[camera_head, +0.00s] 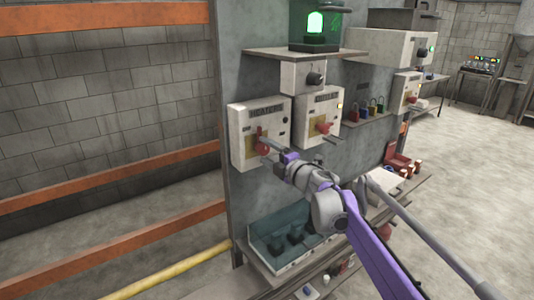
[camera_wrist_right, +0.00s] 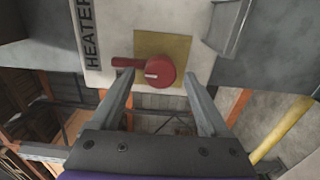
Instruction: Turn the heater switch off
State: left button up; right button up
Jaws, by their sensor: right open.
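The heater switch is a red rotary knob (camera_wrist_right: 160,70) on a yellowish plate, with its handle pointing toward the HEATER label in the right wrist view. It sits on the pale heater box (camera_head: 243,122) on the grey panel, and the red knob (camera_head: 263,146) is partly covered by my gripper in the head view. My right gripper (camera_wrist_right: 159,76) is open in front of the knob. One finger lies just below the handle and the other by the knob's right edge in the wrist view. I cannot tell whether they touch. My left gripper is out of view.
A similar box (camera_head: 309,136) with a red knob (camera_head: 323,127) stands close right of the heater box. Above are a small dial box (camera_head: 290,75) and a shelf with a green lamp (camera_head: 315,23). Below is a teal tray (camera_head: 262,237). An orange rail (camera_head: 110,187) runs left.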

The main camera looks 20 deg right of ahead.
jog(key=b+v, duration=0.1)
jog(key=v, duration=1)
jog(key=shift+b, duration=0.3)
jog(key=shift+w, duration=0.1)
